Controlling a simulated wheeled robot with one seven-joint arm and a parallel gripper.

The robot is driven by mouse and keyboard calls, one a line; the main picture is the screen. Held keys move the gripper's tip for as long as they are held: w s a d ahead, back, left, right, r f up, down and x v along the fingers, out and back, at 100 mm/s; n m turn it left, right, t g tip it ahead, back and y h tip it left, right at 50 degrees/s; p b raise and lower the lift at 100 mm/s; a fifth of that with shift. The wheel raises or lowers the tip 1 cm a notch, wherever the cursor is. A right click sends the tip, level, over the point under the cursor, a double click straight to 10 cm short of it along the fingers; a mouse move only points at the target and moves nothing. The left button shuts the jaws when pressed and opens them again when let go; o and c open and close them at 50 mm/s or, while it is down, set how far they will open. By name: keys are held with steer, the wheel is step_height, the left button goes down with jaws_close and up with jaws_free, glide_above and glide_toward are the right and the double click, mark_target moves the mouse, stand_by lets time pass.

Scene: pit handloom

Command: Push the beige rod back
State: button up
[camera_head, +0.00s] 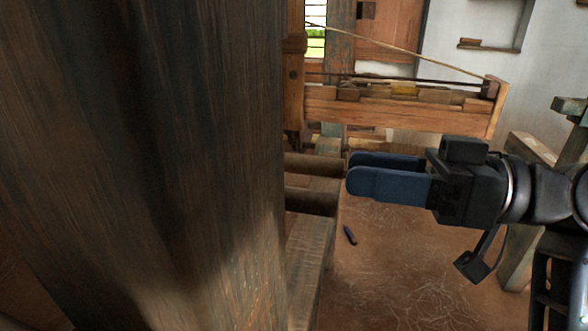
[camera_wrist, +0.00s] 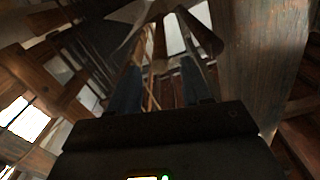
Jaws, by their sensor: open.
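My gripper (camera_head: 353,171) is in the right half of the head view, its two blue fingers pointing left and apart with nothing seen between them. Its fingertips are just right of the ends of two dark round beams (camera_head: 318,165), and I cannot tell whether they touch. No rod is plainly recognisable as the beige one. A thin beige line (camera_head: 400,46) slopes down to the right above a wooden loom part; whether it is a rod or a cord is unclear. In the wrist view, a thin tan strip (camera_wrist: 149,92) shows beyond the gripper (camera_wrist: 163,72), between its fingers.
A large dark wooden post (camera_head: 150,150) fills the left of the head view. A wooden trough-like loom beam (camera_head: 400,112) lies behind my gripper. A small dark object (camera_head: 350,235) lies on the brown floor (camera_head: 400,270). A wooden frame stands at the right.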

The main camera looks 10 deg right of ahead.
mark_target(305, 173)
steer(key=x, duration=0.7)
steer(key=shift+w+a+p, duration=0.1)
steer(key=shift+a+p, duration=0.15)
steer(key=shift+p, duration=0.05)
jaws_close()
stand_by(0.4)
